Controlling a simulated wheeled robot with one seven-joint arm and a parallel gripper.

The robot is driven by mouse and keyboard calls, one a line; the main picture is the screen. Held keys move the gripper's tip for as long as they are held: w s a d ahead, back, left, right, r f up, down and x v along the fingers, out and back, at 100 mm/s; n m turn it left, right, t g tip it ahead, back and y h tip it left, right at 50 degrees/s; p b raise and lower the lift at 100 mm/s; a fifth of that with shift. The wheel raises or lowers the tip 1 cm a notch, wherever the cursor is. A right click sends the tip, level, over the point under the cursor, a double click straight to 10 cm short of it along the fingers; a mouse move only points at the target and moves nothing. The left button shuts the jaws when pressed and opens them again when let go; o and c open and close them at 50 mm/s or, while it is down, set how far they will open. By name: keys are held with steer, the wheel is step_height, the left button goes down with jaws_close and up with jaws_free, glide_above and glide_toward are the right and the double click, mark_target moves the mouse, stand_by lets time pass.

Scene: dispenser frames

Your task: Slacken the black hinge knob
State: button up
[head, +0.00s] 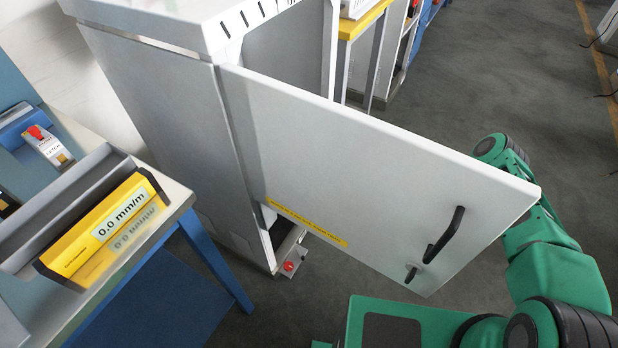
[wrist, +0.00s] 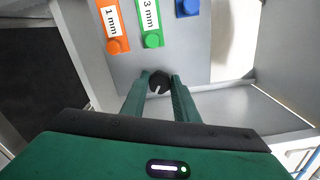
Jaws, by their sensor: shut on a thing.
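The black hinge knob (wrist: 159,82) shows in the wrist view as a small round knob with a pale line across its face. It sits at the lower part of a grey panel. My gripper (wrist: 160,86) reaches up to it, one green finger on each side, shut on the knob. In the head view my gripper and the knob are hidden behind the open grey cabinet door (head: 360,175).
Orange (wrist: 112,25), green (wrist: 151,22) and blue (wrist: 188,7) tags hang above the knob; the first two read "1 mm" and "3 mm". The door has a black handle (head: 443,236).

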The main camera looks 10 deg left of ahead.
steer(key=shift+s+a+f+n, duration=0.1)
steer(key=shift+f+n, duration=0.05)
steer(key=shift+n, duration=1.95)
steer(key=shift+f+n, duration=0.1)
steer(key=shift+n, duration=2)
steer(key=o, duration=1.1)
steer(key=shift+f, duration=0.1)
steer(key=shift+c, duration=0.2)
steer(key=v, duration=1)
steer(key=shift+d, duration=0.4)
